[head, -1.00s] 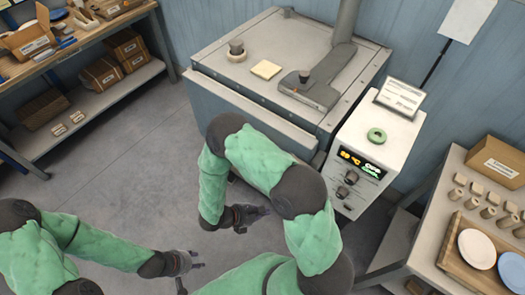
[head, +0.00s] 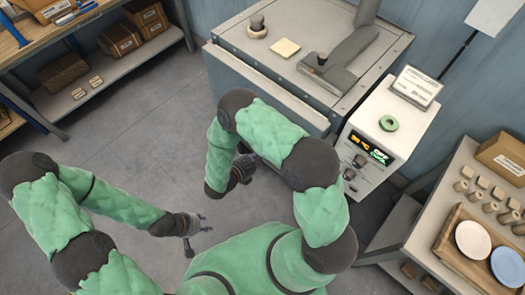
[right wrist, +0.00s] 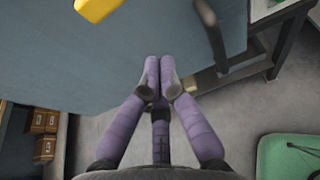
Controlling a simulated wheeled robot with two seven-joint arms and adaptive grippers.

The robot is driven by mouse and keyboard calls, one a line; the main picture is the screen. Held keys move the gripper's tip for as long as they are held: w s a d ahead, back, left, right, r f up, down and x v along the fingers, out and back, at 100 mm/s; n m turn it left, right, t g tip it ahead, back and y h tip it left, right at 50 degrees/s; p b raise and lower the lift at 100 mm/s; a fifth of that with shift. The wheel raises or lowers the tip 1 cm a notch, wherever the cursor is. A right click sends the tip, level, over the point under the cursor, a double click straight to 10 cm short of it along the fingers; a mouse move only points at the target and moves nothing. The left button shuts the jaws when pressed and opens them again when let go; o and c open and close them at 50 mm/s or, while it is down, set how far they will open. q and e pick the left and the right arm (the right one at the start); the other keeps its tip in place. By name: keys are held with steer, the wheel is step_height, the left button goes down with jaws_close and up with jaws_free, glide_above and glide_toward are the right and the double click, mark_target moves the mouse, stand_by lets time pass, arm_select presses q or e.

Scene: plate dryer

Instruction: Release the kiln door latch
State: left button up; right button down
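The kiln (head: 255,48) is a large pale-topped box with a blue-grey front at the back of the head view. Its front face (right wrist: 130,50) fills the upper part of the right wrist view. There, a dark upright bar (right wrist: 212,32) and a yellow piece (right wrist: 96,8) show on or before it; I cannot tell which is the latch. My right gripper (right wrist: 159,62) has its fingertips together, nothing seen between them, apart from the bar. In the head view it is partly hidden by my arm. My left gripper (head: 204,224) is spread and empty over the floor.
A control box (head: 390,120) with a lit display stands right of the kiln. A table (head: 420,220) with plates and small cups is at the right. A shelf unit (head: 115,75) with boxes stands at the left. The floor (head: 150,110) between is clear.

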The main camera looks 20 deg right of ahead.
steer(key=x, duration=0.8)
step_height(320, 180, up, 4)
steer(key=shift+s+p, duration=0.1)
steer(key=shift+p, duration=0.9)
